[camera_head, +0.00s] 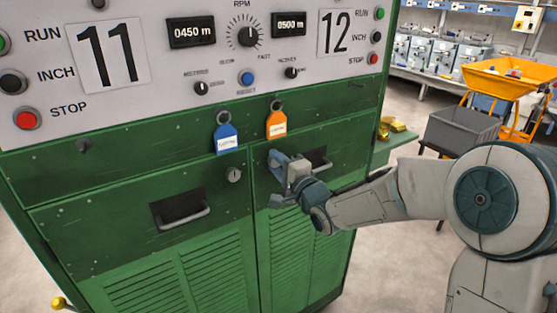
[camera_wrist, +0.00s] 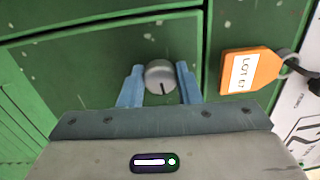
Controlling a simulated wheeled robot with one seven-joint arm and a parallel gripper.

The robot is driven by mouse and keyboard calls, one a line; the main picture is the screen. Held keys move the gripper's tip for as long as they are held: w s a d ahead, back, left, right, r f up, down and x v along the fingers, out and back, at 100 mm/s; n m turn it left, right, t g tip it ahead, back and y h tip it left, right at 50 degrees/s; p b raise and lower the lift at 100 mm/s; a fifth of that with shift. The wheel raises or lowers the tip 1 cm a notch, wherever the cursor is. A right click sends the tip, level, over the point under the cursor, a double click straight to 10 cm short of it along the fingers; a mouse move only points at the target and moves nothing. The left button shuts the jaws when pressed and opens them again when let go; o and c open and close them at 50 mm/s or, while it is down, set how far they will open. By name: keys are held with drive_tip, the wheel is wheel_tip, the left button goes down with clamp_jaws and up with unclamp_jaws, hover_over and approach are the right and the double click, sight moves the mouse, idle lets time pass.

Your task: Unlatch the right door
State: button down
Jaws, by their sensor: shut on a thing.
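The right door (camera_head: 300,255) is a green louvered panel on the machine front, and it looks closed, level with the frame. Its latch is a round grey knob (camera_wrist: 160,77) with a dark slot line, which runs about upright in the wrist view. My gripper (camera_head: 276,178) is at the upper left of this door. In the wrist view its two blue fingers (camera_wrist: 160,84) stand on either side of the knob and are shut on it. In the head view my gripper hides the knob. The door's recessed pull handle (camera_head: 319,168) is just right of my gripper.
The left door has its own knob (camera_head: 233,174) and handle (camera_head: 183,218). A blue tag (camera_head: 226,138) and an orange tag (camera_head: 276,124) hang above the doors. A grey bin (camera_head: 460,130) and an orange hopper (camera_head: 510,78) stand at the right. Floor shows beside the machine.

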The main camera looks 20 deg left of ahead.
drive_tip(key=shift+m, duration=0.6)
drive_tip(key=shift+p, duration=0.3)
drive_tip(key=c, duration=1.1)
unclamp_jaws()
drive_tip(key=shift+s, duration=0.1)
drive_tip(key=shift+o, duration=0.2)
drive_tip(key=b+v, duration=0.1)
drive_tip(key=v, duration=1.2)
drive_tip(key=shift+s+d, duration=0.25)
